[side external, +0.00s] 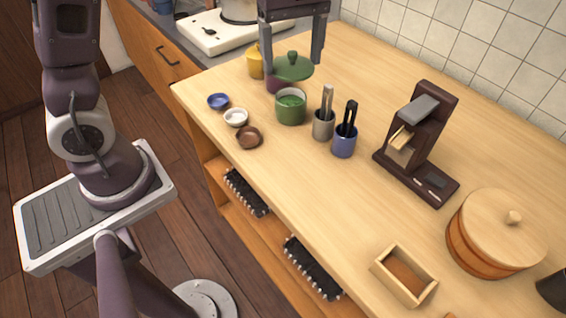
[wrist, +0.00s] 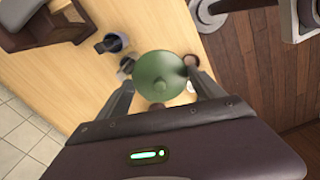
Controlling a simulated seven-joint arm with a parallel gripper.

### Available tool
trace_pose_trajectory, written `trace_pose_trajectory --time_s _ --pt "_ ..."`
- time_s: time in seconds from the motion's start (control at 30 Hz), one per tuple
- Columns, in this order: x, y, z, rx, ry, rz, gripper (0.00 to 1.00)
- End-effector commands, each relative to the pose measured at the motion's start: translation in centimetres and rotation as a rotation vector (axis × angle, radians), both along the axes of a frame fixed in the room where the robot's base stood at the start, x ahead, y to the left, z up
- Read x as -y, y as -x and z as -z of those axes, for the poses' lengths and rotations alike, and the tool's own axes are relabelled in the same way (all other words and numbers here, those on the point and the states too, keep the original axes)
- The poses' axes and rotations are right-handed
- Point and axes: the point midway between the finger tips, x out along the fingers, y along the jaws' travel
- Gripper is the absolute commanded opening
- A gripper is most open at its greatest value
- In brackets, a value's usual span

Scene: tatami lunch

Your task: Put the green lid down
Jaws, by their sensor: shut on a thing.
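The green lid (side external: 294,69), round with a knob on top, is held level between the two fingers of my gripper (side external: 294,58). In the wrist view the lid (wrist: 160,76) sits between the fingertips (wrist: 160,77). In the side view it is over or in front of a dark maroon pot (side external: 273,85), partly hidden by it; I cannot tell whether they touch. An uncovered green pot (side external: 291,112) with green contents stands just nearer the camera. In the wrist view the lid hides what is directly below it.
Yellow pot (side external: 255,62) stands behind. Small blue (side external: 218,101), white (side external: 235,118) and brown (side external: 248,138) dishes line the counter edge. Grey (side external: 323,126) and blue (side external: 344,142) utensil cups stand right of the green pot. A dark wooden device (side external: 420,135) is farther right. Counter behind the cups is clear.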

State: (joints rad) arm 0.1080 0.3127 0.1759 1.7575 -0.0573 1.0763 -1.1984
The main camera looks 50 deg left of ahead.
Motion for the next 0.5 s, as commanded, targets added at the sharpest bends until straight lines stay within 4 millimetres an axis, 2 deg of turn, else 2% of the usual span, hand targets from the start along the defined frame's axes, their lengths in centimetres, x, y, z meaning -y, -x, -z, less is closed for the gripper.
trace_pose_trajectory --time_s 0.1,0.27,0.5 --pt "1.8 2.3 0.1 0.001 0.001 -0.007 0.37" --pt "3.4 5.0 0.3 0.0 0.003 -0.02 0.37" --pt "3.4 5.1 5.5 -0.006 0.003 -0.025 0.37"
